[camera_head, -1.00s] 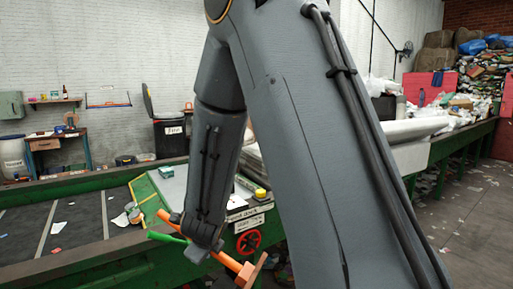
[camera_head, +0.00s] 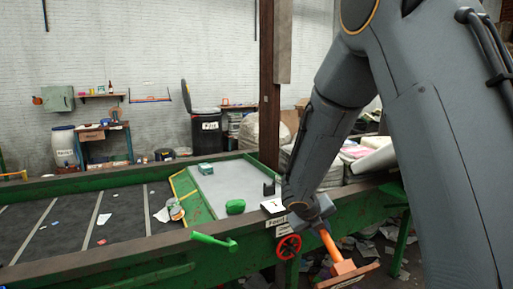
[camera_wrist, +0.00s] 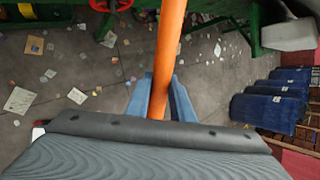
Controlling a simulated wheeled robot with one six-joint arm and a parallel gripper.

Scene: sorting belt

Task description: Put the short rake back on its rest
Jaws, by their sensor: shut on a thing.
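The short rake has an orange handle (camera_head: 329,243) and an orange-brown head (camera_head: 345,275), low right of centre in the head view, in front of the green belt frame. The head hangs down over the floor and is partly cut off by the lower edge. My gripper (camera_wrist: 160,98) is shut on the handle; its blue fingers lie on either side of the orange shaft in the wrist view. In the head view the gripper is mostly hidden by my arm. I cannot make out the rake's rest for certain.
The green-framed belt (camera_head: 75,226) runs across the left and middle. A green handle-like piece (camera_head: 213,241) and a red handwheel (camera_head: 289,247) are on its near side. A brown post (camera_head: 269,90) rises behind. In the wrist view, blue bins (camera_wrist: 268,108) stand at right; the floor has scattered litter.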

